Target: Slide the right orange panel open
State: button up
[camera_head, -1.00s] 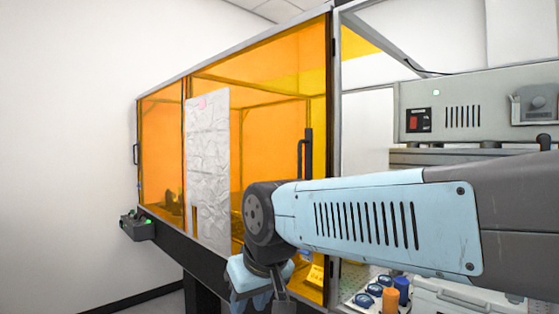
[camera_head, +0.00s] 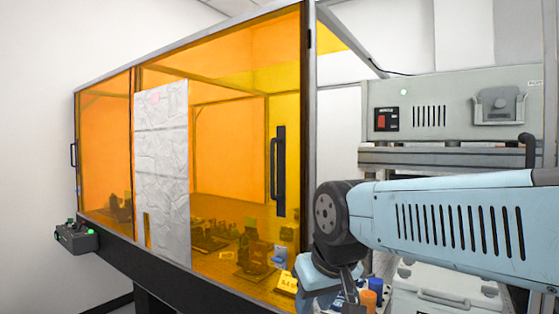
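The right orange panel (camera_head: 230,130) is a large see-through sheet on the front of the enclosure. It covers the front up to the grey corner post and looks closed. Its black vertical handle (camera_head: 279,170) is near its right edge. A crumpled silvery sheet (camera_head: 162,180) covers part of the panel's left side. The left orange panel (camera_head: 105,150) has its own black handle (camera_head: 73,155) at the far left. My gripper (camera_head: 335,303) hangs at the bottom, below and right of the right handle, and apart from it. Its fingers are cut off by the frame edge.
A grey control box (camera_head: 75,237) with green lights sits at the enclosure's front left. Optical parts (camera_head: 240,250) show behind the panel. At right are an instrument unit (camera_head: 455,105) and blue and orange cylinders (camera_head: 369,300). Wall space at left is clear.

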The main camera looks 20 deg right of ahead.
jog(key=shift+d, duration=0.25)
jog(key=n+t+h, duration=0.2)
jog(key=n+h, duration=1.4)
jog(key=n, duration=0.7)
send_near(271, 159)
jog(key=x, duration=1)
jog(key=shift+w+d, duration=0.15)
jog(key=shift+d, duration=0.15)
